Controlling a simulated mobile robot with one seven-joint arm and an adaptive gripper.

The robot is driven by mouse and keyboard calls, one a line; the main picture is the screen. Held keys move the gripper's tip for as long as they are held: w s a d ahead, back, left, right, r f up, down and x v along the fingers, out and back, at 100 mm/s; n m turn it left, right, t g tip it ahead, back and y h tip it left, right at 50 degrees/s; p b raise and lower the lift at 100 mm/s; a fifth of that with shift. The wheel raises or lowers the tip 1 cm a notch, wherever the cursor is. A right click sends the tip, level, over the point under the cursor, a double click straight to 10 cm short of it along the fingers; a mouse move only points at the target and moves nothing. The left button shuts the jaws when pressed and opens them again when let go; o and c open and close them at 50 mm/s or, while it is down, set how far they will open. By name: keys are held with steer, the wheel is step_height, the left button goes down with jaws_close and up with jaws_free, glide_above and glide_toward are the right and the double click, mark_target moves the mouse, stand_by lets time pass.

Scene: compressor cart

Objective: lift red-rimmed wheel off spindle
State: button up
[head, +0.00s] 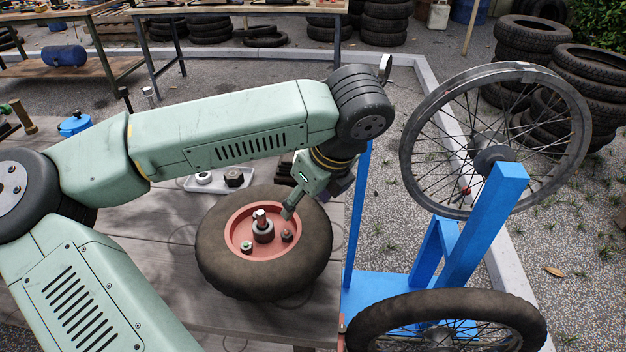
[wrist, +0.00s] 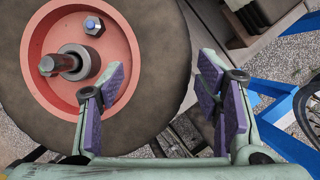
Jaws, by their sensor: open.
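The red-rimmed wheel (head: 212,252) lies flat on a wooden table, with a dark worn tyre around a red rim (head: 240,226). The metal spindle (head: 261,217) stands up through its hub and also shows in the wrist view (wrist: 60,64). My gripper (head: 306,203) is at the wheel's right side in the head view, pointing down. In the wrist view my gripper (wrist: 163,72) is open and empty. One purple-padded finger overlaps the rim's edge; the other is beyond the tyre's outer edge. I cannot tell whether either finger touches the wheel.
A blue stand (head: 470,235) with a spoked wheel (head: 410,150) is close right of the table. Another tyred spoked wheel (head: 520,308) is lower right. A white tray (head: 205,186) with small parts sits behind the red-rimmed wheel.

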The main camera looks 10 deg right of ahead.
mark_target(302, 203)
steer(key=shift+x, duration=2.25)
steer(key=shift+s, duration=0.1)
jaws_close()
steer(key=shift+c, duration=1.2)
jaws_free()
steer(key=c, duration=0.7)
steer(key=shift+p, duration=0.3)
steer(key=shift+r, duration=0.15)
steer(key=shift+r+p, duration=1.5)
steer(key=shift+r, duration=3.6)
